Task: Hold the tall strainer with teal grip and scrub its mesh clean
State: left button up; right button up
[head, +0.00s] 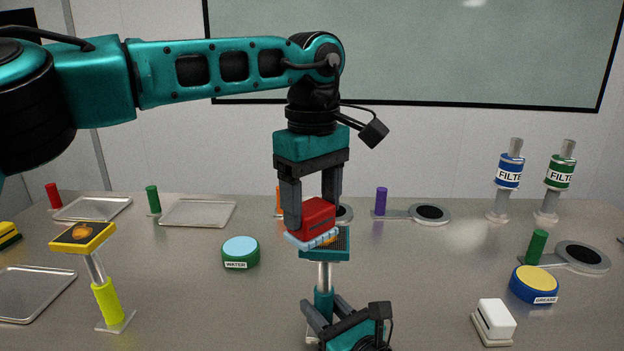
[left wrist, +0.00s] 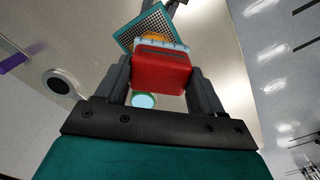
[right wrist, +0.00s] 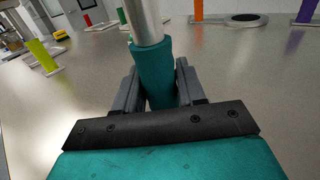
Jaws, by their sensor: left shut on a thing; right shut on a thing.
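The tall strainer with teal grip (head: 323,301) stands upright at the middle front, its square mesh head (head: 338,252) on top of a metal stem. My right gripper (head: 345,318) is shut on its teal grip, which also shows in the right wrist view (right wrist: 154,72). My left gripper (head: 312,205) is shut on a red brush (head: 318,218) with pale bristles, right over the mesh head. In the left wrist view the red brush (left wrist: 161,70) covers part of the mesh (left wrist: 150,28). Some orange matter shows between bristles and mesh.
A tall strainer with yellow-green grip (head: 107,300) and orange matter on its head stands at left. A green WATER pot (head: 240,252), a blue GREASE pot (head: 534,284) and a white block (head: 493,321) stand around. Trays and flat round strainers line the back.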

pick_arm(q)
jog(key=d, duration=0.4)
jog(key=shift+s+d, duration=0.1)
jog(key=shift+s, duration=0.1)
jog(key=a, duration=0.4)
jog(key=shift+w+a, duration=0.1)
jog(key=shift+w, duration=0.1)
jog(key=shift+a+r, duration=0.1)
jog(key=shift+r, duration=4.05)
pick_arm(e)
jog(key=o, duration=1.2)
jog(key=shift+s, duration=0.1)
